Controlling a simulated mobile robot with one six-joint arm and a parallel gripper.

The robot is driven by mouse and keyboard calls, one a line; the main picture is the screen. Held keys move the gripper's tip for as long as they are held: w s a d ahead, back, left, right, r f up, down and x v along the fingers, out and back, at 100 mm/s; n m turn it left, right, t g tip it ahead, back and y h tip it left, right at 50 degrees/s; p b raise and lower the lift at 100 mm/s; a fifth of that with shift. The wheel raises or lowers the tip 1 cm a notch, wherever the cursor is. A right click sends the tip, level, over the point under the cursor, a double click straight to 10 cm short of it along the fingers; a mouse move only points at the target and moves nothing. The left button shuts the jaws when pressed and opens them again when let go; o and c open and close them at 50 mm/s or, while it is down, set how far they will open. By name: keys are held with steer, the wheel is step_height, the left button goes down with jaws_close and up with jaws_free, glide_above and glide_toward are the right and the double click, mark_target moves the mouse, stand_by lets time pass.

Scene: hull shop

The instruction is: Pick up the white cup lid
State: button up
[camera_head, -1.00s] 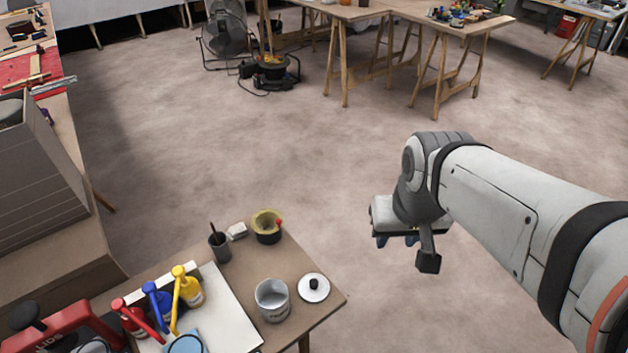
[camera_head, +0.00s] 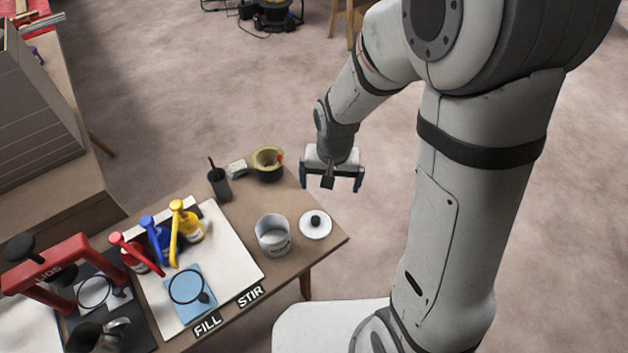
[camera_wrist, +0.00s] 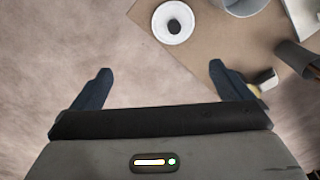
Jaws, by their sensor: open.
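The white cup lid (camera_head: 315,224) is a round white disc with a black knob. It lies flat near the right corner of the brown table (camera_head: 312,258), just right of a white cup (camera_head: 273,236). My gripper (camera_head: 331,187) is open and empty, beyond the lid and above it in the head view. In the wrist view the lid (camera_wrist: 173,25) shows whole at the top, ahead of my open fingers (camera_wrist: 158,82) and apart from them. The cup (camera_wrist: 243,5) is cut off by the top edge there.
A yellow-and-black tape roll (camera_head: 268,163), a small white block (camera_head: 237,168) and a dark pot with a stick (camera_head: 219,184) stand at the table's far edge. Red, blue and yellow pump bottles (camera_head: 190,227) stand on a white board (camera_head: 228,262) to the left.

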steer(key=b, duration=0.1)
glide_above(315, 219)
steer(key=shift+g, duration=0.3)
steer(key=f, duration=0.9)
steer(key=shift+w+a+f, duration=0.1)
steer(key=shift+w+f, duration=0.1)
steer(key=shift+f, duration=0.2)
steer(key=shift+m, duration=0.3)
step_height(315, 219, down, 8)
steer(key=shift+s+b, duration=0.15)
steer(key=shift+b, duration=0.3)
steer(key=shift+c, duration=0.6)
